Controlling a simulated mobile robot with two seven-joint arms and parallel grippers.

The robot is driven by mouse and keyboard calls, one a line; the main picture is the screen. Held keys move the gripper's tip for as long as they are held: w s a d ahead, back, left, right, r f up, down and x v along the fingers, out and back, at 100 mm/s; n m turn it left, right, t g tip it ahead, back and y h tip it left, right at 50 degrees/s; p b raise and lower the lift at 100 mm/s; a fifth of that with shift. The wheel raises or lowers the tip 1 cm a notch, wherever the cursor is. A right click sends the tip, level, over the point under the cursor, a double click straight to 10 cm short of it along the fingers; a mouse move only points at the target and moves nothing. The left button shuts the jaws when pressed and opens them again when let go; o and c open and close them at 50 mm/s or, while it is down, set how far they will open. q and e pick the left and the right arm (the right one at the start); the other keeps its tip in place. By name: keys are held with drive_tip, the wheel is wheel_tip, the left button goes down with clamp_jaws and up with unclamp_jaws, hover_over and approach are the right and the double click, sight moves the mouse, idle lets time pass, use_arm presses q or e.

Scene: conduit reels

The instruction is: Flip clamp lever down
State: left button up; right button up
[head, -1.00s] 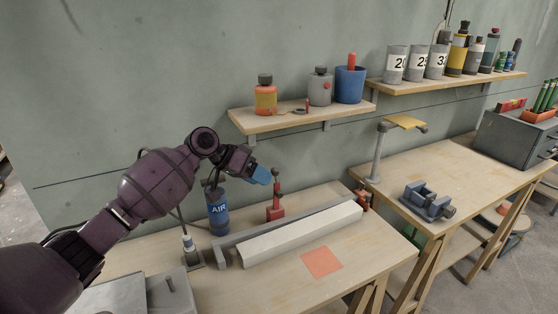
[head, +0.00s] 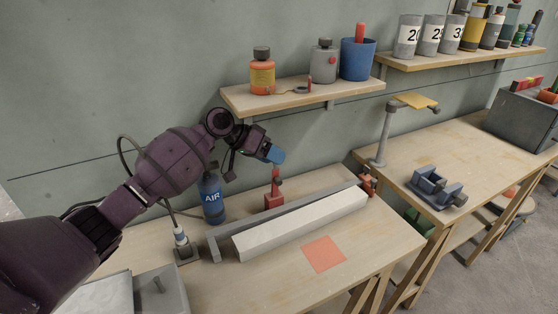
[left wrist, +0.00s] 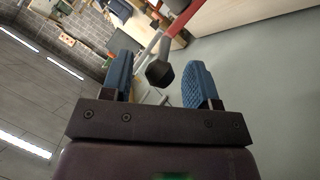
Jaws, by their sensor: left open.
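A red clamp (head: 274,196) stands on the near bench behind a long white bar, its lever upright with a dark knob on top. My left gripper (head: 276,154) has blue fingers and is just above the knob in the head view. In the left wrist view the open fingers (left wrist: 160,85) stand apart, with the dark knob (left wrist: 159,74) showing between them, not gripped. I cannot tell whether a finger touches it. The red lever (left wrist: 205,14) runs off to the upper right there. A second red clamp (head: 367,184) sits at the bar's far end. My right gripper is out of view.
The white bar (head: 300,224) lies along a grey rail (head: 217,247). A blue AIR can (head: 212,199) stands left of the clamp. A shelf (head: 300,97) with bottles hangs above. An orange square (head: 323,254) marks the clear bench front.

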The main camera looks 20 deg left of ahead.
use_arm(q)
drive_tip(key=shift+x, duration=1.3)
clamp_jaws()
